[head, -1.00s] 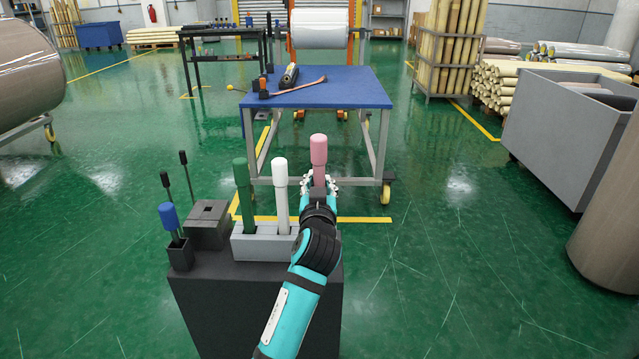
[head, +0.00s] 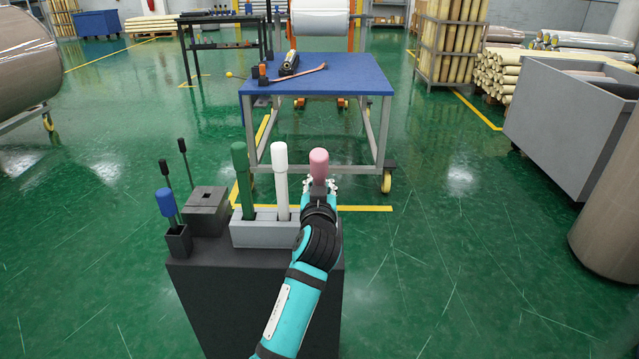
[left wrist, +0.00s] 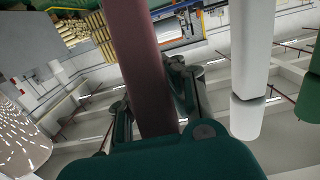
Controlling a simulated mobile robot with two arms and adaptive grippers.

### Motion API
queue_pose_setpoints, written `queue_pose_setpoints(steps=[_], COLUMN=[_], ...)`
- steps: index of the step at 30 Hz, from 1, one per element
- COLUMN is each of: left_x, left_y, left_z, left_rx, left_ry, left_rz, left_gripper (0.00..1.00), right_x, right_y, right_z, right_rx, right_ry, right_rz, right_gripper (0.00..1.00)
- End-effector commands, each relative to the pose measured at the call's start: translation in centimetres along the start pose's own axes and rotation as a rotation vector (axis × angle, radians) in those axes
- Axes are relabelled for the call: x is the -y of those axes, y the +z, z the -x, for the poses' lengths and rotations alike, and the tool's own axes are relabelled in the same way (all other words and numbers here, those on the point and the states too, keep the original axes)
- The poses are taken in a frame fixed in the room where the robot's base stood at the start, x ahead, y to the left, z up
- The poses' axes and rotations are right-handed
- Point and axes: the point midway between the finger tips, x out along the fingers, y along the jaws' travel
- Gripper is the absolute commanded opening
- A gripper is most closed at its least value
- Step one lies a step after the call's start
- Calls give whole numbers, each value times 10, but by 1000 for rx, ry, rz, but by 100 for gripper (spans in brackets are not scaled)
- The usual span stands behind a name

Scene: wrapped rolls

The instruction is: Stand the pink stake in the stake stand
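The pink stake (head: 319,163) is upright at the right end of the grey stake stand (head: 262,236). My left gripper (head: 320,187) is shut around its lower part. In the left wrist view the pink stake (left wrist: 143,70) runs between the fingers. My gripper and arm hide its lower end and the right end of the stand, so I cannot tell whether it is in a slot. A white stake (head: 281,180) and a green stake (head: 243,180) stand upright in the stand, left of my gripper. My right gripper is not in view.
The stand rests on a black pedestal (head: 255,300). A dark block (head: 207,210) and a small holder (head: 178,242) with a blue-handled tool (head: 167,203) share its top. A blue-topped table (head: 340,80) is behind. Green floor right of the pedestal is clear.

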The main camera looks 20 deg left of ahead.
Motion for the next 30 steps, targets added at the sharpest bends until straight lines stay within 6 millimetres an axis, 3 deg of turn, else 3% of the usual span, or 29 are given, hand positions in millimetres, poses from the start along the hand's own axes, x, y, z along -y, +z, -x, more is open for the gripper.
queue_pose_setpoints(steps=[23, 30], left_x=[-1, -1], left_y=[9, 9], left_z=[0, 0], left_rx=[-2, -2], left_ry=[2, 1], left_rz=[-1, -1], left_gripper=[0, 31], right_x=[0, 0], right_y=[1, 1], right_z=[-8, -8], right_rx=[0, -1], right_ry=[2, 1], right_rz=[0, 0], right_gripper=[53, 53])
